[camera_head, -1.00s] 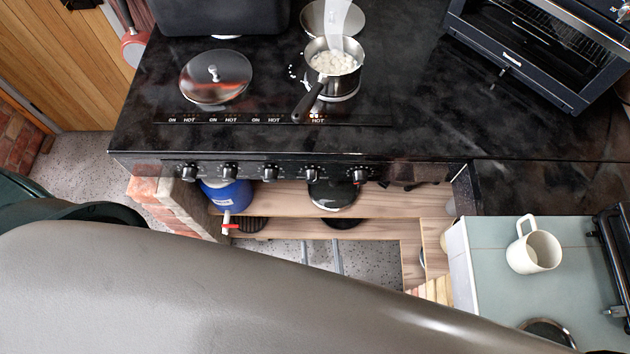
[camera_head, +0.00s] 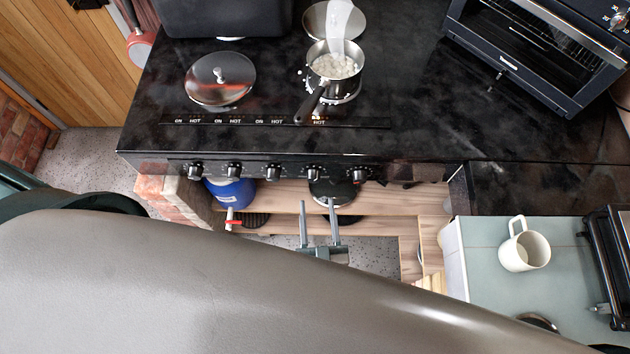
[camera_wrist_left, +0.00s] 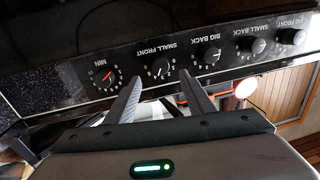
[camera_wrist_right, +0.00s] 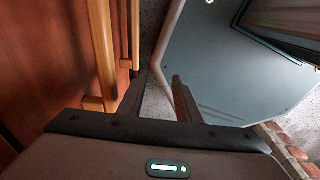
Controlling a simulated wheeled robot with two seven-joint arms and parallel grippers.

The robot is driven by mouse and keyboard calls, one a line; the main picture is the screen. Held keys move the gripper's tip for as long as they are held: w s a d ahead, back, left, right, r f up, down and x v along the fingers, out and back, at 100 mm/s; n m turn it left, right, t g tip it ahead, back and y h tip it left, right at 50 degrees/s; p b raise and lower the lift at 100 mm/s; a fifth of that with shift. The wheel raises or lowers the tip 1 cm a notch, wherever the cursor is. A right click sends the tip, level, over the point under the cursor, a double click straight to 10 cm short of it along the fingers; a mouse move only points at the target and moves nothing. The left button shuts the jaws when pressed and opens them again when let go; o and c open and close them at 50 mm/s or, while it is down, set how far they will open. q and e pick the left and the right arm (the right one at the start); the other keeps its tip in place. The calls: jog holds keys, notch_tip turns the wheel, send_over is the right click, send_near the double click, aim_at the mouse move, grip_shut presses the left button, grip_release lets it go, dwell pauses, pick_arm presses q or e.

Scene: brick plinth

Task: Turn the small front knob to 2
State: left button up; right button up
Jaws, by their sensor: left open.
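The small front knob (camera_head: 313,173) is one of several black knobs along the cooker's front panel. In the left wrist view it (camera_wrist_left: 160,69) sits under an upside-down "SMALL FRONT" label, with numbers around it; its exact setting is too small to read. My left gripper (camera_head: 318,205) is open and empty, below and in front of the panel. In the left wrist view its fingertips (camera_wrist_left: 161,79) lie on either side of that knob's line, apart from it. My right gripper (camera_wrist_right: 159,80) is open and empty in the right wrist view, away from the panel; it is hidden in the head view.
A saucepan (camera_head: 318,82) of white pieces stands on the hob, beside a steel lid (camera_head: 220,79). The MIN knob (camera_wrist_left: 104,80) and big back knob (camera_wrist_left: 208,55) flank the small front knob. A white mug (camera_head: 525,250) stands on the right counter. A blue container (camera_head: 232,191) is below.

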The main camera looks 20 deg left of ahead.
aim_at(315, 181)
pick_arm(q)
jog(key=p+x, duration=0.1)
jog(key=x, duration=0.4)
jog(key=shift+w+a+r+p, duration=0.15)
jog(key=shift+w+p, duration=0.15)
jog(key=shift+w, duration=0.05)
jog(key=shift+x, duration=0.8)
jog(key=shift+c, duration=0.7)
jog(key=c, duration=0.9)
